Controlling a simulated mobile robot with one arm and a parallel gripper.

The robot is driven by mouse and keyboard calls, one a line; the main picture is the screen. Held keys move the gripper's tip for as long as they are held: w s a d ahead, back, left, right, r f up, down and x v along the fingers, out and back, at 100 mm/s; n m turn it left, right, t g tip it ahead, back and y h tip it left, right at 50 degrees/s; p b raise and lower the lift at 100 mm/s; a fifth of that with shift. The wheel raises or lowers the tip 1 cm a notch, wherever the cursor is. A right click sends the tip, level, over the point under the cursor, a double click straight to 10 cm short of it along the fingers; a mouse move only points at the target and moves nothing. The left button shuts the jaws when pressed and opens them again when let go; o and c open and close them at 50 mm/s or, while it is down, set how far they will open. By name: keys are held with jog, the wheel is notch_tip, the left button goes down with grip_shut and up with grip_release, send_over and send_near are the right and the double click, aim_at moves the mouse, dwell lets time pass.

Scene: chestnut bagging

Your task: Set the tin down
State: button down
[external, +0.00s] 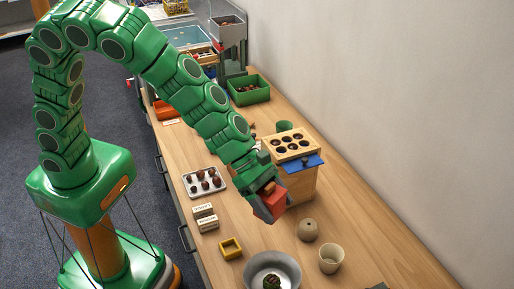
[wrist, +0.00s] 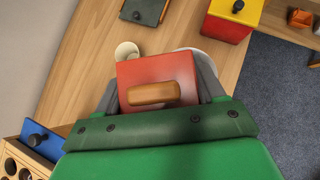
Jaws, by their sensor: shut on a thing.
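The tin (wrist: 135,72) is a red box with a wooden handle (wrist: 160,93) on top. In the wrist view it sits between the two grey fingers of my gripper (wrist: 157,88), which are shut on its sides. In the external view the red tin (external: 274,200) shows at the end of my arm, partly hidden by my gripper (external: 268,205). It is over the wooden table, in front of the wooden holed box. I cannot tell how far its underside is from the table.
A metal bowl (external: 252,272) with a dark spiky thing, a beige cup (external: 330,260), a round beige object (external: 307,230) and a yellow tray (external: 231,248) stand nearby. The holed wooden box (external: 301,185) and chestnut tray (external: 191,189) are behind. Some bare wood lies between these things.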

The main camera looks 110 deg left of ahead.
jog(key=s+a+m+g+h, duration=0.1)
jog(key=s+a+m, duration=0.1)
jog(key=a, duration=0.6)
jog(key=s+a+r+m+h, duration=0.1)
jog(key=s+a+m, duration=0.1)
jog(key=a, duration=0.7)
jog(key=s+a+r+m+g+h, duration=0.1)
jog(key=s+a, duration=0.3)
jog(key=a, duration=0.5)
jog(key=shift+s+r+m+g+h, duration=0.15)
jog(key=shift+s+m+g+h, duration=0.15)
jog(key=shift+m+h, duration=0.35)
jog(key=s+a+f+n+y, duration=0.1)
jog(key=s+a+f, duration=0.15)
jog(key=a, duration=0.25)
jog(key=s+a+f+n+t, duration=0.1)
jog(key=s+a+f, duration=0.15)
jog(key=a, duration=0.25)
jog(key=s+a+f+n+y, duration=0.1)
jog(key=s+a, duration=0.2)
jog(key=a, duration=0.2)
jog(key=shift+s+a+f+n+t+y, duration=0.35)
jog(key=shift+s+a+f+n+y, duration=0.6)
jog(key=shift+a+f, duration=1.6)
jog(key=shift+s+a+f+n+t+y, duration=0.3)
jog(key=shift+s+a+f+n+y, duration=0.7)
jog(key=shift+f, duration=2.95)
jog(key=shift+s+a+f+n+t+y, duration=0.45)
jog(key=shift+s+a+f+n, duration=1.3)
jog(key=shift+f, duration=1.5)
